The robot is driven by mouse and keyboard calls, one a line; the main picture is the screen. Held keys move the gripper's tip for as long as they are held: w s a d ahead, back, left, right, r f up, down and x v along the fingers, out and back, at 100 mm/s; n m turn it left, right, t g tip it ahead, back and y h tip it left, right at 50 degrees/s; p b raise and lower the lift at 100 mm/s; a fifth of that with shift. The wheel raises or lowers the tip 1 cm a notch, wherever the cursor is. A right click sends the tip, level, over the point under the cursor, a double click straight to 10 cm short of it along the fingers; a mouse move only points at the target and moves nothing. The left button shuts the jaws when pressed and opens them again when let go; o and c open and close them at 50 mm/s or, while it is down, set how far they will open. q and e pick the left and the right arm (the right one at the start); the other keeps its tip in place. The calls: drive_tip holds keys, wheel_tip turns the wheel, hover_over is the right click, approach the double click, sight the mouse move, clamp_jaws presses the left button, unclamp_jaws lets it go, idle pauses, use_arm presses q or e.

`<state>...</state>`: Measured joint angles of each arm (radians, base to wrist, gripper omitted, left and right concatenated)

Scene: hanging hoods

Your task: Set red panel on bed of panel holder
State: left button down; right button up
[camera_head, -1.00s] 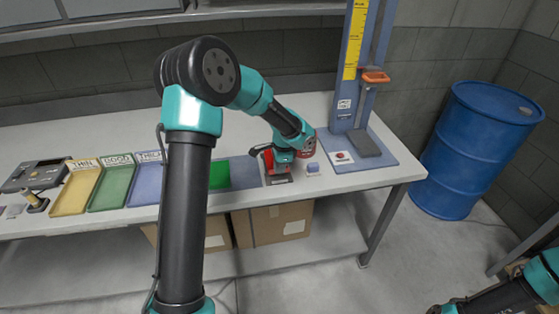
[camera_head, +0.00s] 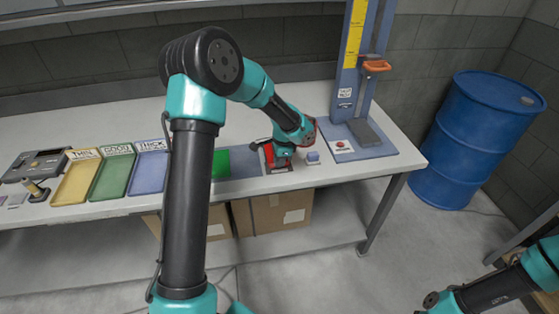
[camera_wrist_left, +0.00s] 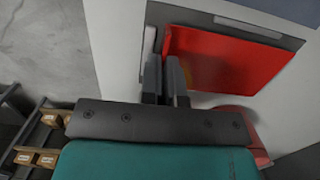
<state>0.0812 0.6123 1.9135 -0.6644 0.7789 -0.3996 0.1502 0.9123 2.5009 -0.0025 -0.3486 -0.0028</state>
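My left gripper (camera_head: 277,158) is low over the front part of the bench. The red panel (camera_head: 267,156) shows beside it, partly hidden by the gripper. In the left wrist view the fingers (camera_wrist_left: 165,82) are close together at the left edge of the red panel (camera_wrist_left: 228,60), apparently pinching it. The panel lies askew over a dark grey surface with a pale border (camera_wrist_left: 290,42). This may be the panel holder, but its bed is mostly hidden. My right gripper is not in view; only part of that arm shows at lower right.
Yellow (camera_head: 76,183), green (camera_head: 113,178) and blue (camera_head: 148,174) trays stand to the left. A blue stand (camera_head: 358,140) and blue barrel (camera_head: 477,140) are farther right.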

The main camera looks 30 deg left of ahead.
use_arm(q)
drive_tip(key=shift+f, duration=0.55)
drive_tip(key=c, duration=1.3)
unclamp_jaws()
drive_tip(key=shift+o, duration=0.2)
drive_tip(key=shift+r, duration=0.15)
wheel_tip(320, 180, up, 17)
drive_tip(key=w+d, duration=0.1)
drive_tip(key=shift+w+d, duration=0.15)
drive_tip(key=shift+d, duration=0.15)
